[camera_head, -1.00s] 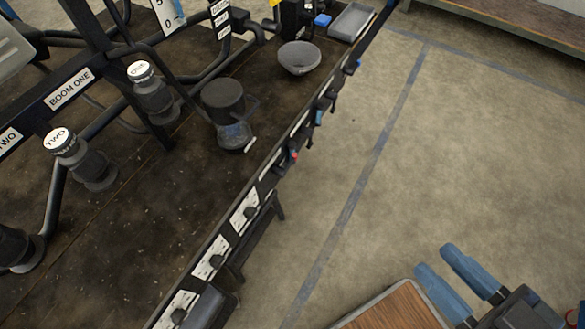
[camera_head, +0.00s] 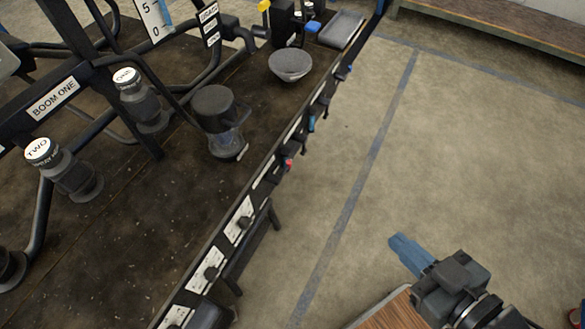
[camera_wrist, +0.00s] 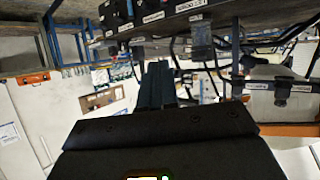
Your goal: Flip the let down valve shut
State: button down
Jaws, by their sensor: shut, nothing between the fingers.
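My gripper (camera_head: 400,243) is shut and empty, with its blue fingers together, over open floor at the lower right of the head view. It is well apart from the bench. Its fingers (camera_wrist: 158,82) also show in the middle of the wrist view, touching nothing. I cannot tell which part is the let down valve. A yellow-topped part (camera_head: 264,6) stands at the far end of the bench beside small labels that I cannot read. Small levers or knobs line the bench's front edge, among them a red one (camera_head: 288,163) and a blue one (camera_head: 311,123).
The dark bench (camera_head: 120,260) holds a grey bowl (camera_head: 290,66), a dark-lidded clear jug (camera_head: 226,143), a grey tray (camera_head: 341,29) and bottles marked ONE (camera_head: 140,100) and TWO (camera_head: 72,172). Black pipes and a BOOM ONE frame stand at left.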

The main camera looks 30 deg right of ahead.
jog(key=w+d+f+n+g+y+b, duration=0.1)
jog(key=w+d+f+n+y+b, duration=0.1)
jog(key=w+f, duration=0.5)
jog(key=w+d+f+n+g+y+b, duration=0.15)
jog(key=w+f, duration=0.25)
jog(key=w, duration=0.7)
jog(key=w+r+n+y+b, duration=0.1)
jog(key=w+r+n+y, duration=0.1)
jog(key=w, duration=0.3)
jog(key=shift+w+d+r+g+y+b, duration=0.15)
jog(key=shift+w+g+y+b, duration=0.15)
jog(key=shift+g+y, duration=0.2)
jog(key=shift+n, duration=0.25)
jog(key=s+f+b+x, duration=0.1)
jog(key=f+x, duration=0.1)
jog(key=x, duration=1.1)
jog(key=shift+s+d, duration=0.2)
jog(key=shift+d, duration=0.15)
